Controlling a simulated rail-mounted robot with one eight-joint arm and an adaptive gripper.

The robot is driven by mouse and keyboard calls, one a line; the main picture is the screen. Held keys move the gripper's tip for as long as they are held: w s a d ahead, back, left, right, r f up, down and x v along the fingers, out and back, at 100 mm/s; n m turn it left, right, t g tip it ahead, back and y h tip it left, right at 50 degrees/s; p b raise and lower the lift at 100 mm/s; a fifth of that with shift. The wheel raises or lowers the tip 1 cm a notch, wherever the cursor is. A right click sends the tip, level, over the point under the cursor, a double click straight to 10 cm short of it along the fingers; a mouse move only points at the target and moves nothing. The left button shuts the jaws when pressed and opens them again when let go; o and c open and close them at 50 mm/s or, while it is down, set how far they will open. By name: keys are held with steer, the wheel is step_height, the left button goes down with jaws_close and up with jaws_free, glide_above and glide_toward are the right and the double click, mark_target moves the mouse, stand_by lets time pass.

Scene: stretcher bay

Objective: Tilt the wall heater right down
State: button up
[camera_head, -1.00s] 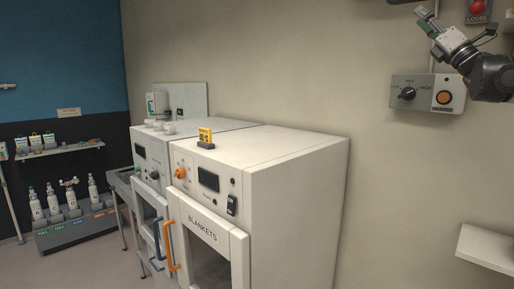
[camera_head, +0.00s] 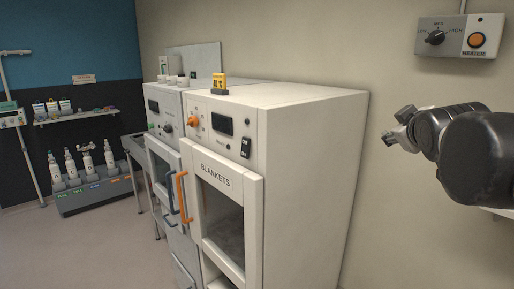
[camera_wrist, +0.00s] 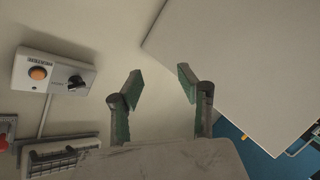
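The wall heater (camera_wrist: 60,158) seems to be the slatted unit at the lower left of the wrist view, partly cut off by my gripper's body. It is out of the head view. The heater control box (camera_head: 460,36) is on the wall at the upper right, with a dark knob and an orange button. The control box also shows in the wrist view (camera_wrist: 52,72), with a cable running to the slatted unit. My gripper (camera_head: 393,133) is below and left of the control box, apart from it. In the wrist view my gripper (camera_wrist: 158,84) is open and empty.
A white blanket cabinet (camera_head: 305,150) stands left of my arm, its top bearing a small yellow device (camera_head: 219,83). A red button (camera_wrist: 4,144) is at the wrist view's left edge. Bare wall lies between cabinet and control box.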

steer(key=s+a+f+m+g+y+b, duration=0.1)
steer(key=s+a+f+m+g, duration=0.1)
steer(key=s+a+f, duration=0.2)
steer(key=s+a+f+m+g+y+b, duration=0.1)
steer(key=s+a+f+g, duration=0.2)
steer(key=s+f, duration=0.7)
steer(key=s+a+f+m+g+y+b, duration=0.2)
steer(key=s+a+f, duration=0.3)
steer(key=f, duration=1.2)
steer(key=s, duration=0.3)
steer(key=shift+a+f+m+g, duration=0.2)
steer(key=shift+m+g, duration=0.1)
